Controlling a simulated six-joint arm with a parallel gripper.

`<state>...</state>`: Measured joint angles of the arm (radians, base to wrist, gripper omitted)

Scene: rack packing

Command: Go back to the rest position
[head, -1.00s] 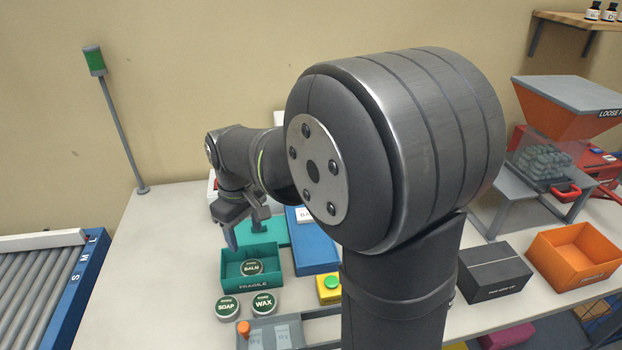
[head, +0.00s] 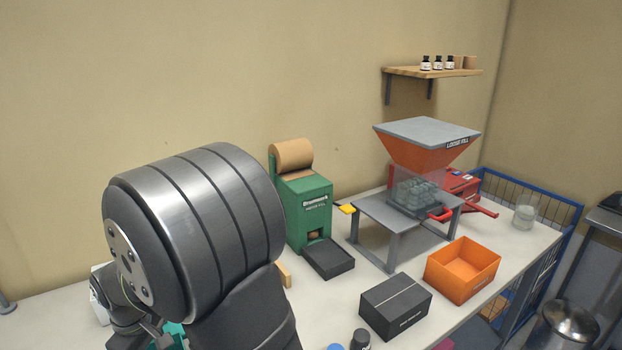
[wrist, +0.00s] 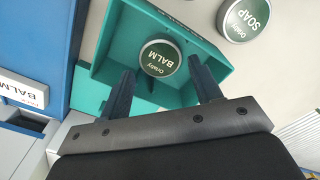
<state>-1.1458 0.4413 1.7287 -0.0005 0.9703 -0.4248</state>
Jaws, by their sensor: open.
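My gripper (wrist: 162,92) is open in the wrist view, its two dark fingers spread apart with nothing between them. Beyond the fingers, a round balm tin (wrist: 160,58) with a green lid rests inside a teal box (wrist: 103,72). The fingers are over the near part of the box; the gap between them and the tin cannot be judged exactly. In the head view my own arm fills the lower left and hides most of this area. The fingers cannot be made out there.
A soap tin (wrist: 244,18) stands beside the teal box. A blue bin labelled balm (wrist: 62,50) is at the left. In the head view, a green paper dispenser (head: 305,208), a black box (head: 395,305), an orange bin (head: 462,270) and a hopper stand (head: 385,212) occupy the bench.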

